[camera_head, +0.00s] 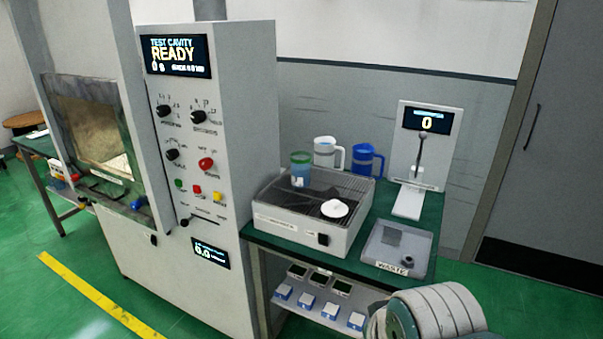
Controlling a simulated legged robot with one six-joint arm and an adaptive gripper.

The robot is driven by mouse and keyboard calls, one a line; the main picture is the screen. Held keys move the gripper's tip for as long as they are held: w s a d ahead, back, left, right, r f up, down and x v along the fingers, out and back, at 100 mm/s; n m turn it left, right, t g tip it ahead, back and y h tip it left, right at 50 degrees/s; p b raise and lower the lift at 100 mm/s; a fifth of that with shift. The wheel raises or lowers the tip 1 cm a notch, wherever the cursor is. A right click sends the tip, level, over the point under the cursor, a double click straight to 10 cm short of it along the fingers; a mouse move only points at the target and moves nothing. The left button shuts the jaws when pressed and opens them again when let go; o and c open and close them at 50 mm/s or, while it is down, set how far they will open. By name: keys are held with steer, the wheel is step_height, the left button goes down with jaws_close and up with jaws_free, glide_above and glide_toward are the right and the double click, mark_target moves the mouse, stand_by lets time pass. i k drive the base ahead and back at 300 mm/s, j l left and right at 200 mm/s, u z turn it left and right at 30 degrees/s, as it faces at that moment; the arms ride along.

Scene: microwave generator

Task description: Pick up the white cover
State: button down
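A small round white cover (335,208) lies on the dark mesh top of a light box-shaped unit (290,232) on the green-topped bench. A dark round patch shows beside it on the mesh. A greenish-blue cup (300,169) stands on the same mesh top, behind and to the left of the cover. Part of my own arm, pale and ribbed, shows at the bottom right edge, apart from the cover. My gripper is not in view.
A white jug (326,153) and a blue jug (367,160) stand behind the unit. To the right are a tall white stand with a display (428,121) and a grey waste tray (397,262). A large test cabinet (228,120) stands close on the left.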

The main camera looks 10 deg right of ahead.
mark_target(334, 209)
steer(key=i+j+z, duration=0.2)
steer(key=i+j, duration=0.15)
steer(key=i+j+z, duration=0.25)
steer(key=i+j, duration=0.15)
steer(key=i+j+z, duration=0.2)
steer(key=i+j, duration=0.15)
steer(key=j, duration=0.2)
